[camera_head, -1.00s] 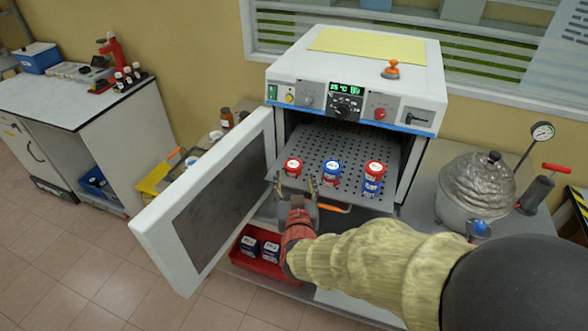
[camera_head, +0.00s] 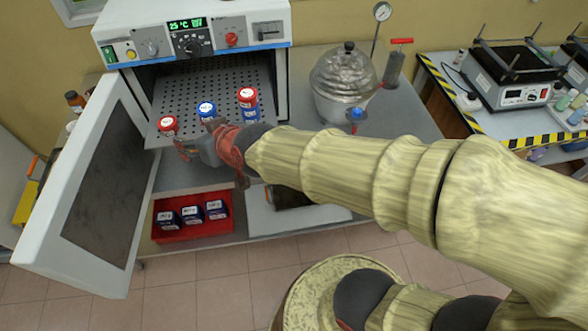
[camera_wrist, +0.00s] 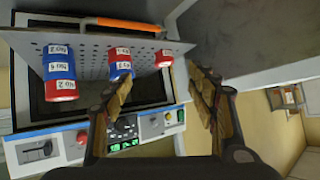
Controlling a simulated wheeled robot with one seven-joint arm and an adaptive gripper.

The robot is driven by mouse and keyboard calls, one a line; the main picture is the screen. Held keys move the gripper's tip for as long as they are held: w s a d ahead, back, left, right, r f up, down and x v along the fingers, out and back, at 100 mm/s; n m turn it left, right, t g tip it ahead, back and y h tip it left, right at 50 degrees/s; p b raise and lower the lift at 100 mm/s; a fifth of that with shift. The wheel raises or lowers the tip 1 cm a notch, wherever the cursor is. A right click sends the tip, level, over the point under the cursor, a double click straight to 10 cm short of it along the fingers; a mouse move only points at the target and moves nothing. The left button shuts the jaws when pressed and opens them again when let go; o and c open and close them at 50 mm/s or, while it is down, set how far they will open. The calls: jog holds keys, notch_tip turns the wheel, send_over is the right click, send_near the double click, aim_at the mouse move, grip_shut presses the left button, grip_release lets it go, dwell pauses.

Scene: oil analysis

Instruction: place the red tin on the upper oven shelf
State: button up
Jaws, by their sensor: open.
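A single red tin (camera_head: 168,124) with a white label stands at the left of the pulled-out perforated oven shelf (camera_head: 200,85). It also shows in the wrist view (camera_wrist: 164,58), where the picture is upside down. My gripper (camera_head: 194,141) is open and empty at the shelf's front edge, close in front of and to the right of this tin. In the wrist view my gripper's spread fingers (camera_wrist: 158,92) have nothing between them. To the right stand a blue-topped stack (camera_head: 206,110) and a red-topped stack (camera_head: 248,100). My gripper partly hides the middle stack in the head view.
The oven door (camera_head: 95,180) stands open at the left. A red bin (camera_head: 192,228) with several dark blue tins lies below the shelf. A silver domed vessel (camera_head: 345,82) and a pump (camera_head: 394,65) stand on the bench at the right.

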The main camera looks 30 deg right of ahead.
jog(key=s+d+g+h, duration=0.1)
jog(key=s+d+g, duration=0.1)
jog(key=s+d, duration=0.4)
jog(key=s+d+r+m+g+h, duration=0.1)
jog(key=s+d+g+h, duration=0.1)
jog(key=s+d, duration=0.5)
jog(key=s+g, duration=0.1)
jog(key=s, duration=0.5)
jog(key=shift+s+d, duration=0.15)
jog(key=shift+d, duration=0.15)
